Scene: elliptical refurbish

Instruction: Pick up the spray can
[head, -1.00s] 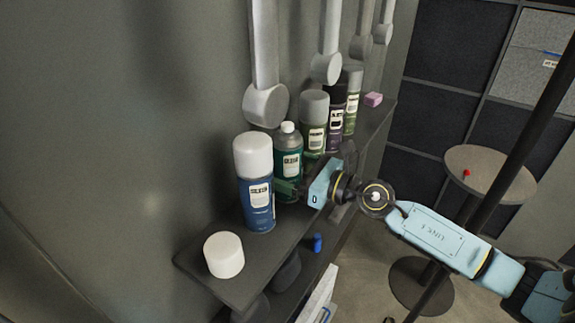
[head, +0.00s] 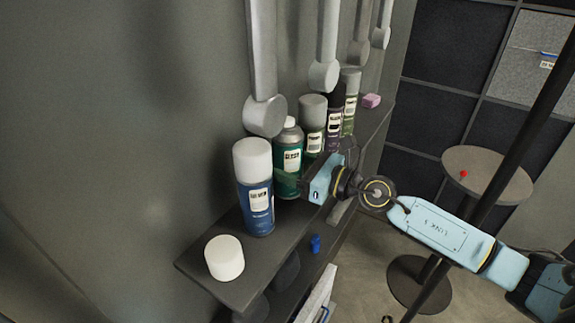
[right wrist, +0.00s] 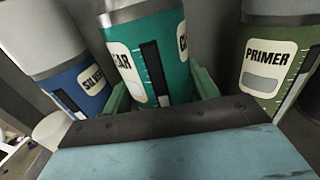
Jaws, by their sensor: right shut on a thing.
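The teal-green spray can (head: 289,160), with a white nozzle on top, is upright in the row of cans above the dark shelf (head: 222,283). In the right wrist view the same can (right wrist: 150,58) shows a label that reads in part "CLEAR". My right gripper (head: 291,182) is shut on this can from the side facing the room. In the right wrist view its green fingers (right wrist: 163,92) are on both sides of the can. The can's bottom is partly hidden. My left gripper is not in view.
A blue can (head: 256,200) stands close on the left, and a green "PRIMER" can (head: 312,120) close behind. A dark can (head: 335,120) and another green can (head: 351,95) are farther back. A white cap (head: 224,257) lies at the shelf's near end. Grey hanging handles (head: 264,115) are close above.

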